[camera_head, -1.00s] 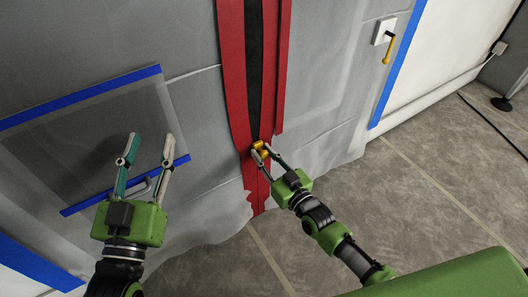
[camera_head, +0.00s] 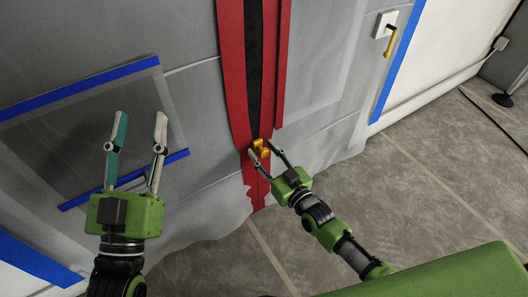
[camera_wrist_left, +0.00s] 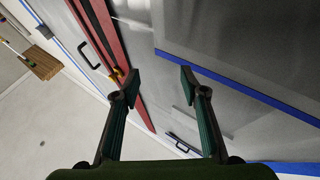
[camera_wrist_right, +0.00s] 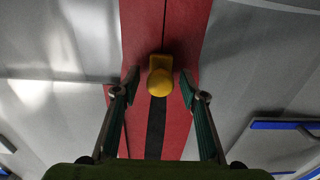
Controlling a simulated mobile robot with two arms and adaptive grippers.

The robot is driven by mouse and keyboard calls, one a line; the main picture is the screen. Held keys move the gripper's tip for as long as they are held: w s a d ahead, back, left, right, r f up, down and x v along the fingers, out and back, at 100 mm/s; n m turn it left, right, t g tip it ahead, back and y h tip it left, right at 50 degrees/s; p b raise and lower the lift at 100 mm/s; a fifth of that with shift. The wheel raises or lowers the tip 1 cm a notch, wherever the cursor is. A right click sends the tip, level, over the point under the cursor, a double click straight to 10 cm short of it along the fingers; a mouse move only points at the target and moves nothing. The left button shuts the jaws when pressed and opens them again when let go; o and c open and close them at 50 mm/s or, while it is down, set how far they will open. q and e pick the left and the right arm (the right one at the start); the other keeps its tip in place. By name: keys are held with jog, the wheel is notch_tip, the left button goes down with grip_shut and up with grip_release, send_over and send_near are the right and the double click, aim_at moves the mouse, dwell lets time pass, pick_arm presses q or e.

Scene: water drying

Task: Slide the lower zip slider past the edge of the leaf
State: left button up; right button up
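The yellow zip slider (camera_head: 259,146) sits low on the red zip strip (camera_head: 232,85) of the grey sheet wall (camera_head: 195,110). A black gap (camera_head: 255,60) shows above the slider, and the red edges meet below it. My right gripper (camera_head: 266,150) is at the slider. In the right wrist view the slider (camera_wrist_right: 160,77) lies between its two spread fingers, with a small gap visible on each side. My left gripper (camera_head: 141,120) is open and empty before the blue-edged clear panel (camera_head: 90,125). I cannot tell which edge is the leaf's.
A yellow-handled fitting (camera_head: 387,40) is at the upper right, beside blue tape (camera_head: 400,62). Bare grey floor (camera_head: 430,170) lies to the right, crossed by a dark cable (camera_head: 495,125). In the left wrist view a broom (camera_wrist_left: 42,64) stands at the far left.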

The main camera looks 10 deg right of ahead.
jog(key=v, duration=1.2)
dwell(0.5)
